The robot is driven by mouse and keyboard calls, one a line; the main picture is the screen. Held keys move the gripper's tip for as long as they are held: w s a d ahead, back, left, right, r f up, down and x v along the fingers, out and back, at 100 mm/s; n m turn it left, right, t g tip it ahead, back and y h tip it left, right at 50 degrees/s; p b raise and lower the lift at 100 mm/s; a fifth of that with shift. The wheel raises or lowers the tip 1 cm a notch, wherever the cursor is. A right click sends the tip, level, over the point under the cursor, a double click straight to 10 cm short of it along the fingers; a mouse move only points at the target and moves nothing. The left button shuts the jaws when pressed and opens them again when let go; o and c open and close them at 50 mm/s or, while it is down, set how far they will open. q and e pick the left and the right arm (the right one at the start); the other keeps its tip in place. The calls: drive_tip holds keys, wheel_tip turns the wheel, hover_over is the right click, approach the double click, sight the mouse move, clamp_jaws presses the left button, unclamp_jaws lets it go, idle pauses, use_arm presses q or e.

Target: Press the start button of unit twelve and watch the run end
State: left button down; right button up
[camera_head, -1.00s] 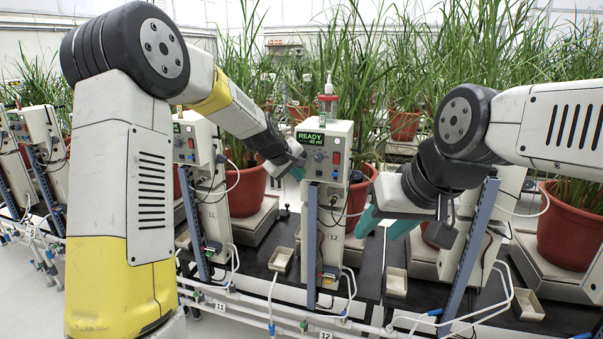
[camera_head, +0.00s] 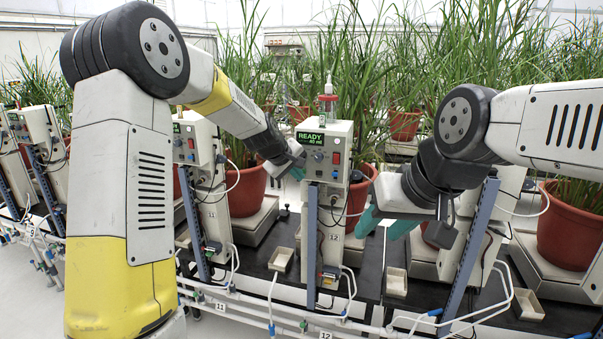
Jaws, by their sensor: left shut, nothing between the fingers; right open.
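Unit twelve (camera_head: 341,198) is a white box on a blue-grey post, with a "12" label on its lower panel and on the rail. Its green display (camera_head: 311,138) reads READY with a smaller line ending in 90 ml. Below the display are a knob, a red switch (camera_head: 336,158) and small round buttons. My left gripper (camera_head: 298,172) is shut and empty, its teal tips at the left edge of the unit's face; I cannot tell whether they touch it. My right gripper (camera_head: 385,222) is open and empty, to the right of the unit, in front of a pot.
Unit eleven (camera_head: 190,140) stands to the left with its own post. Red pots (camera_head: 245,190) of tall grass stand on scales behind. Small beige trays (camera_head: 282,259) sit on the dark bench. White pipes and hoses run along the front rail.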

use_arm(q)
drive_tip(key=shift+w, duration=0.2)
idle(0.7)
drive_tip(key=shift+w+d, duration=0.1)
drive_tip(key=shift+w, duration=0.1)
drive_tip(key=shift+w+d, duration=0.15)
drive_tip(key=shift+w, duration=0.25)
idle(0.6)
idle(0.3)
drive_tip(key=shift+s+a, duration=0.25)
drive_tip(key=shift+s, duration=0.55)
drive_tip(key=s, duration=0.1)
drive_tip(key=s+a, duration=0.1)
drive_tip(key=s, duration=0.2)
drive_tip(key=shift+s+a, duration=0.3)
drive_tip(key=shift+s, duration=0.05)
idle(0.3)
